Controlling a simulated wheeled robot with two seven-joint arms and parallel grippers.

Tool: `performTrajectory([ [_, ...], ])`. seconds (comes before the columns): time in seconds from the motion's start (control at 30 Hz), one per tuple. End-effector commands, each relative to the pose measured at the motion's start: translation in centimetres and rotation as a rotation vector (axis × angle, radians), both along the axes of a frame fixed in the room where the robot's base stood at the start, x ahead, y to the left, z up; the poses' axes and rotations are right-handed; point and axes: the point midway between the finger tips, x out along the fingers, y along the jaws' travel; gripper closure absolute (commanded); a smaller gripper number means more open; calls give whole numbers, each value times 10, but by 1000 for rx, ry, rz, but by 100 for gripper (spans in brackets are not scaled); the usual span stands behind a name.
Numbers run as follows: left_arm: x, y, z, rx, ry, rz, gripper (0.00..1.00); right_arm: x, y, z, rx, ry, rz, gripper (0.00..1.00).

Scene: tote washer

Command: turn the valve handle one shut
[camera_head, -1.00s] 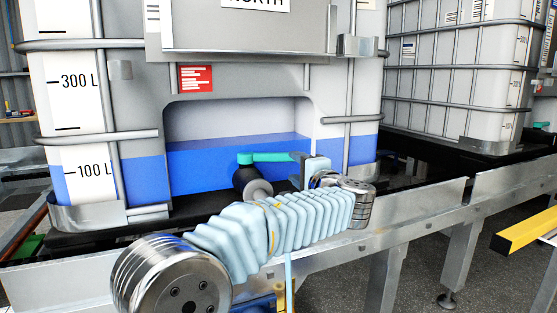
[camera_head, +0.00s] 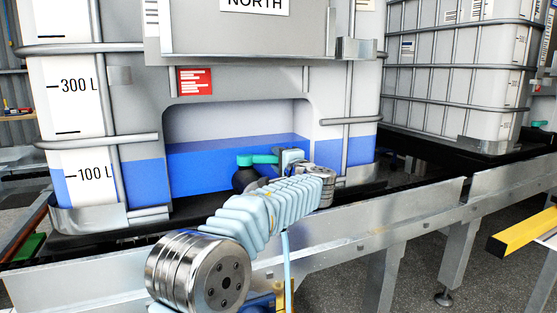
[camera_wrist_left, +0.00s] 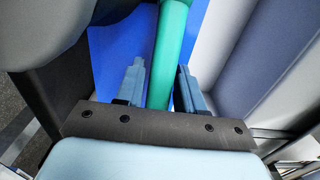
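The teal valve handle (camera_head: 258,159) sits on the dark valve at the front recess of the near tank, pointing right. Its right end is hidden behind my left gripper (camera_head: 284,159). In the left wrist view the handle (camera_wrist_left: 171,40) runs down between the two blue-grey fingers of my left gripper (camera_wrist_left: 160,84). Narrow gaps show between the handle and the fingers, so the gripper looks open around it. The dark valve body (camera_head: 247,178) is partly hidden by my arm. My right gripper is not in view.
The near tank (camera_head: 240,127) holds blue liquid and stands on a dark conveyor bed. A metal rail (camera_head: 400,218) runs in front, below my left arm. Another caged tank (camera_head: 455,85) stands at the back right. A yellow bar (camera_head: 525,233) juts in at right.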

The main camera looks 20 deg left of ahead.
Motion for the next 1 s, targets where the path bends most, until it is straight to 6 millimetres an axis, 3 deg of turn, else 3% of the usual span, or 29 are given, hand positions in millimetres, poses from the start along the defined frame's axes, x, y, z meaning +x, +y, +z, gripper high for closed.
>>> performTrajectory([
  [0.03, 0, 0, 0, 0, 0, 0, 70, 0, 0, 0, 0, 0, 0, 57],
  [0.23, 0, 0, 0, 0, 0, 0, 100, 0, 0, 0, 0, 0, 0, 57],
  [0.53, 3, 0, 2, 0, 3, 21, 100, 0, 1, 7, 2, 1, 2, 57],
  [0.8, 19, 11, 10, 1, 4, 232, 100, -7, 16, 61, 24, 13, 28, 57],
  [1.0, 21, 13, 7, 2, 2, 355, 100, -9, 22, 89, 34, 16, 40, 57],
])
